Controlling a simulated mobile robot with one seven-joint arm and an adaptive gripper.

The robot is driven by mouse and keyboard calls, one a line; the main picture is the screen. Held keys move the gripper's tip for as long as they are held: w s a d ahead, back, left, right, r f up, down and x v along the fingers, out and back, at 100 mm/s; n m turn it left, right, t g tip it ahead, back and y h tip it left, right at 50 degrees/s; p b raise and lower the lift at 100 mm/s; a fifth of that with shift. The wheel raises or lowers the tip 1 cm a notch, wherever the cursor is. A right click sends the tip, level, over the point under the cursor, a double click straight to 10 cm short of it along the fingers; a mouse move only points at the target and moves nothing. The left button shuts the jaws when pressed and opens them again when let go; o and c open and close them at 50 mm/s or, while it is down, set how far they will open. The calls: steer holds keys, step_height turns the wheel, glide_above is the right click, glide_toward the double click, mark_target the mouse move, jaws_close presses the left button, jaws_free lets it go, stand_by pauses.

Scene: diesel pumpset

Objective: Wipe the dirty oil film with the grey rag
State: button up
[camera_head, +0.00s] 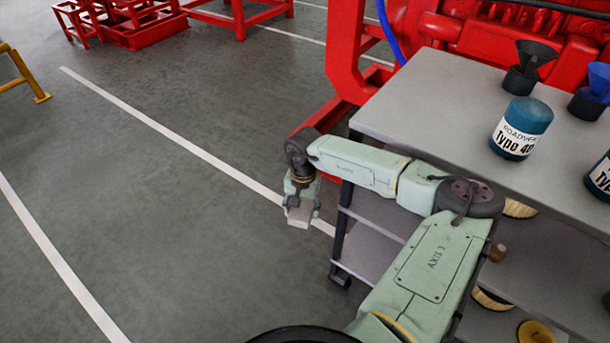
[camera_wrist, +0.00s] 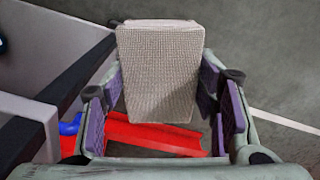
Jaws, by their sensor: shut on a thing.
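My gripper (camera_head: 300,190) hangs at the end of my arm, to the left of the grey cart and above the floor. It is shut on the grey rag (camera_head: 300,214), a light grey block-like piece with a woven texture. In the wrist view the rag (camera_wrist: 160,75) sits between the purple finger pads of my gripper (camera_wrist: 163,95). The rag appears clear of any surface. I cannot make out a dirty oil film in either view.
The grey cart (camera_head: 420,100) holds a blue can (camera_head: 522,128), a dark funnel (camera_head: 530,65) and a blue funnel (camera_head: 594,92). Red machinery (camera_head: 345,60) stands behind it. A yellow rail (camera_head: 25,75) is at far left. The grey floor (camera_head: 130,180) with white lines is open.

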steer(key=s+f+n, duration=0.1)
steer(key=f, duration=1.2)
steer(key=s+f+n, duration=0.2)
steer(key=f, duration=1.2)
steer(key=shift+s, duration=0.25)
